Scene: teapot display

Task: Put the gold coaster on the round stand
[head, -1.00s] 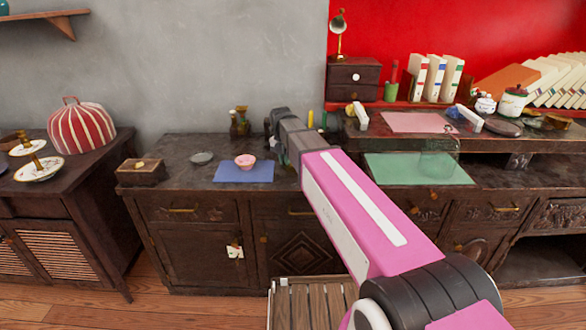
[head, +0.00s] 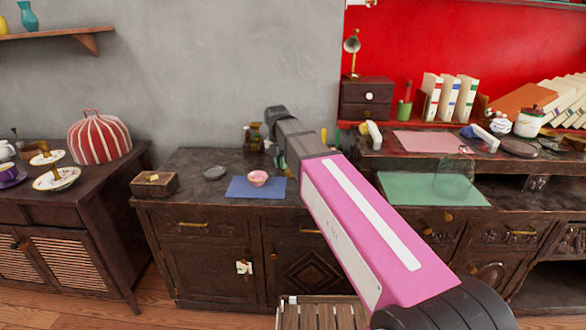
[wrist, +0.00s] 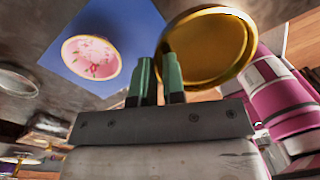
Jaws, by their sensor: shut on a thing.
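The gold coaster (wrist: 210,48), a round shallow disc with a raised rim, is at the fingertips of my gripper (wrist: 160,65) in the wrist view. The green fingers are shut on its near left edge and it stays clear of the counter. In the head view my arm's far end is over the back of the middle cabinet, and the fingers and coaster are hidden. A small dark grey round piece (head: 214,172), possibly the round stand, lies on the cabinet top, left of the blue mat. A round dish-like piece (wrist: 18,80) at the wrist view's left edge looks like it.
A pink bowl (head: 258,178) sits on the blue mat (head: 240,189). A wooden box (head: 154,184) stands left of the grey piece. Small bottles (head: 253,137) stand near the wall. A glass vessel (head: 455,177) is on the green mat (head: 405,190) at right.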

